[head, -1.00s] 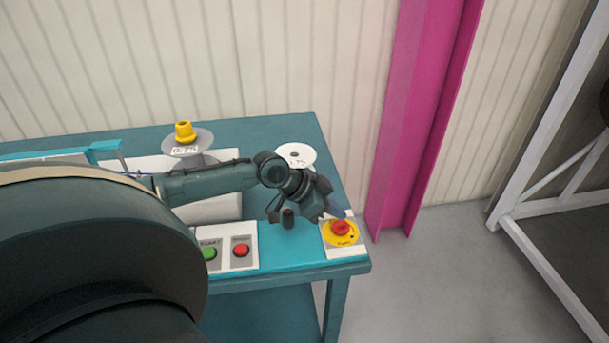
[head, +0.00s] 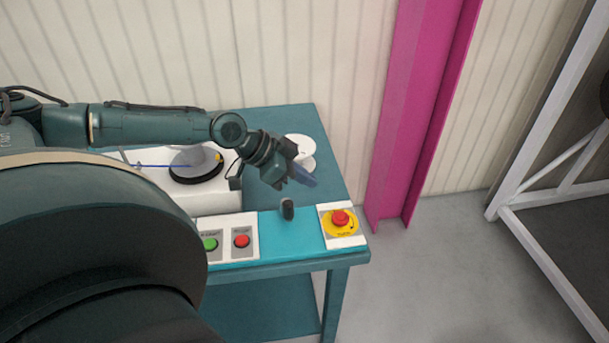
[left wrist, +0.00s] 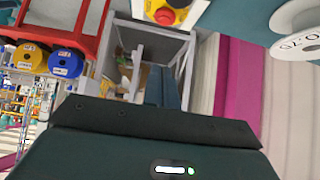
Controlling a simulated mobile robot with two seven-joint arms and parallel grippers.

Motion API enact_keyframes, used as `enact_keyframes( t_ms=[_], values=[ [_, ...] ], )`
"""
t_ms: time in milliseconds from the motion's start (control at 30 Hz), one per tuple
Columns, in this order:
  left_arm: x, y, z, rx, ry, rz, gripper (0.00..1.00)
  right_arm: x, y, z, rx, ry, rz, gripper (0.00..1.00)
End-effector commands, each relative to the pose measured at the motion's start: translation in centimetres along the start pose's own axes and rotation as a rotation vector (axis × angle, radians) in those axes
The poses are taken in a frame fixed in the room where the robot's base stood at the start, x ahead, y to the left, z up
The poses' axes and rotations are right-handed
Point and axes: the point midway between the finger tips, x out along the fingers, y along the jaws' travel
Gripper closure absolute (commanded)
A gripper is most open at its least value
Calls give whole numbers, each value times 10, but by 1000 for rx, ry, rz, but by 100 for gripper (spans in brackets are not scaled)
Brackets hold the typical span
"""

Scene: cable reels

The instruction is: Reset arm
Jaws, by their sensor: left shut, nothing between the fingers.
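My left arm reaches in from the left in the head view, above the teal table (head: 335,184). My left gripper (head: 306,177) is shut and empty, in the air over the right part of the table. Its closed fingers also show in the left wrist view (left wrist: 163,88). It is apart from the white reel (head: 303,150) behind it and from the red emergency stop button (head: 341,217) in front and to the right. My right gripper is in neither view.
A green button (head: 210,243) and a red button (head: 241,240) sit on the front panel. A small dark knob (head: 287,209) stands beside them. A magenta column (head: 411,120) stands right of the table.

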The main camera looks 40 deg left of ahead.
Motion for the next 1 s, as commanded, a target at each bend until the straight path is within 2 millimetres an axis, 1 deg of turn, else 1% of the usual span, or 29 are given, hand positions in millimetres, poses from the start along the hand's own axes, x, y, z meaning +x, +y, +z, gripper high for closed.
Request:
enact_keyframes(
  t_ms=[367,467,567,667,700,800,900,1000],
  values=[
    [0,0,0,0,0,0,100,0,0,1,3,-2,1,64],
    [4,6,4,0,-5,14,100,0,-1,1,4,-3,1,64],
    [20,32,19,5,-30,65,100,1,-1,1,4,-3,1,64],
    [42,76,42,21,-71,135,100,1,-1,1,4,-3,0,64],
    [50,96,52,28,-91,159,100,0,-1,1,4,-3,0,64],
    [68,141,72,39,-140,188,100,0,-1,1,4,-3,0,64],
    [79,176,85,29,-184,172,100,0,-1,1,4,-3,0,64],
    [84,202,93,-9,-231,118,100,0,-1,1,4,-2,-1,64]
  ],
)
